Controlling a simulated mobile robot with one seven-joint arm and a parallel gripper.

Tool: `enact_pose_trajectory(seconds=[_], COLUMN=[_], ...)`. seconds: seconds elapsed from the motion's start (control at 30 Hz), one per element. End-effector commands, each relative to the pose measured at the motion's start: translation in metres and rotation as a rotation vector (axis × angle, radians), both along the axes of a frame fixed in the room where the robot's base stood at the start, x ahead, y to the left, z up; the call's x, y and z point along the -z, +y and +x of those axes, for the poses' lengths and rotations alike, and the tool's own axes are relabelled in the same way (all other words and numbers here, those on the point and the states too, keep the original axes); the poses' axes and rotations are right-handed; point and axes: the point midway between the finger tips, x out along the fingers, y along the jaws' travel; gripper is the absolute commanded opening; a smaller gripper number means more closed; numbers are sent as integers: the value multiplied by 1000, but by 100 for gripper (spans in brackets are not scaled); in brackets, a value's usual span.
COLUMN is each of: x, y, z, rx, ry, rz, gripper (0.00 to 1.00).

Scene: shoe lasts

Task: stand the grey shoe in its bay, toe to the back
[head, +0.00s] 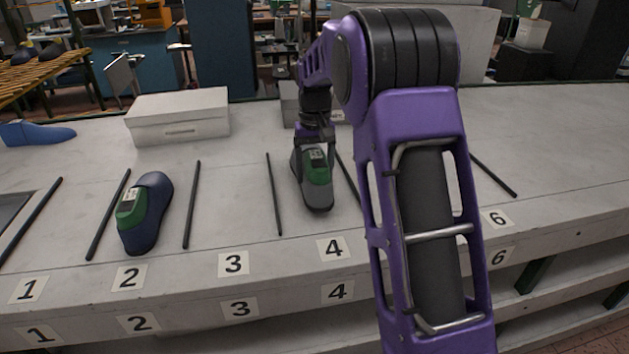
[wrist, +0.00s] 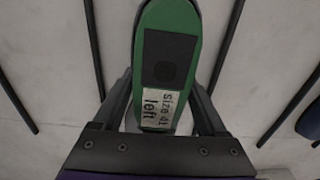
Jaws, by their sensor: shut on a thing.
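The grey shoe (head: 318,198), a last with a green top, is between two black rods behind the number 4 label (head: 333,248). My gripper (head: 315,142) is shut on it from above. Its grey near end faces the front edge of the bench; my gripper hides its far end, so I cannot tell where the toe points. I cannot tell whether its underside touches the bench. In the wrist view, the green top (wrist: 188,70) lies between my fingers, with a dark square pad and a label reading "size 41 left".
A navy shoe (head: 153,205) with a green top stands in bay 2. Black rods (head: 191,205) divide the bays. Bay 3 (head: 232,200) is empty. A grey box (head: 178,118) stands behind bays 2 and 3. A blue shoe (head: 38,133) lies at far left. My arm covers bay 5.

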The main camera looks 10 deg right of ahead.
Motion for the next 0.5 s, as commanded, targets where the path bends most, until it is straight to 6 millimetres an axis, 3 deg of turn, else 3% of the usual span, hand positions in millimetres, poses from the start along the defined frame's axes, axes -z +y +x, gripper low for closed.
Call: enact_pose_trajectory(seconds=[0.13, 0.37, 0.4, 0.5], x=[21, 24, 26, 26], y=[0, 0, 0, 0], z=[1, 1, 0, 0], rx=[0, 0, 0, 0], ry=[-4, -4, 1, 1], rz=[0, 0, 0, 0], gripper=[0, 0, 79, 97])
